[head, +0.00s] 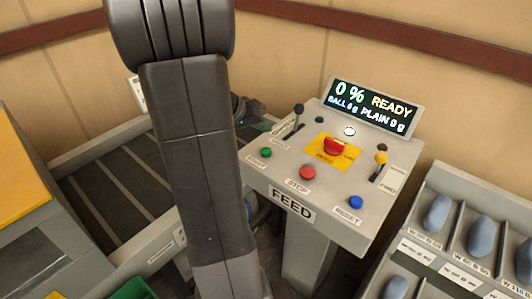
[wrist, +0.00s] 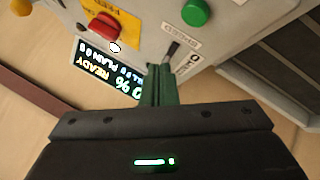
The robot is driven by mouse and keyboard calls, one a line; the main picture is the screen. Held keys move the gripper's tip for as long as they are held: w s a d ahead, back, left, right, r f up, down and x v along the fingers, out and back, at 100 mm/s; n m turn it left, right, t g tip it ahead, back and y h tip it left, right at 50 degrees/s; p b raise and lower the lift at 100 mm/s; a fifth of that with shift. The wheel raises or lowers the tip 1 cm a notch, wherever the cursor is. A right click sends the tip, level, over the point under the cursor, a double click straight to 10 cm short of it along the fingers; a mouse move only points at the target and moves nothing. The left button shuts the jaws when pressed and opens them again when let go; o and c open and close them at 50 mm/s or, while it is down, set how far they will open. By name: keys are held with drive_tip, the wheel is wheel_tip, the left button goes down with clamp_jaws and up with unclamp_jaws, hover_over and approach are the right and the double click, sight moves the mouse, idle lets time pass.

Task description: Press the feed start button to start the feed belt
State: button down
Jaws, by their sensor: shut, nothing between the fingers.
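The green start button (head: 266,152) is on the front left of the grey FEED panel (head: 275,178), left of the red STOP button (head: 307,172). In the wrist view, which is upside down, the green button (wrist: 195,12) is at the top edge, ahead of the fingertips and a little to their right. My gripper (wrist: 159,70) is shut and empty, with its green fingers together near the panel's black lever (wrist: 172,48). In the head view my arm hides most of the gripper. The display (head: 371,107) reads 0 % READY.
Two levers, one black-knobbed (head: 298,108) and one yellow-knobbed (head: 381,157), stand up as obstacles. A blue RESET button (head: 355,202) is at front right. A belt (head: 110,190) lies left; bins (head: 470,255) stand right.

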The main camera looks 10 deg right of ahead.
drive_tip(key=b, duration=0.2)
hover_over(263, 152)
wheel_tip(263, 152, down, 4)
drive_tip(key=shift+f, duration=0.15)
drive_tip(key=shift+f+b, duration=0.65)
drive_tip(key=shift+b, duration=0.35)
drive_tip(key=shift+f+b, duration=0.9)
drive_tip(key=shift+b, duration=0.7)
idle(1.5)
idle(0.4)
drive_tip(key=shift+r+p, duration=0.35)
drive_tip(key=shift+r, duration=0.55)
drive_tip(key=shift+r+p, duration=1.25)
drive_tip(key=shift+r, duration=1.3)
drive_tip(key=shift+f, duration=0.15)
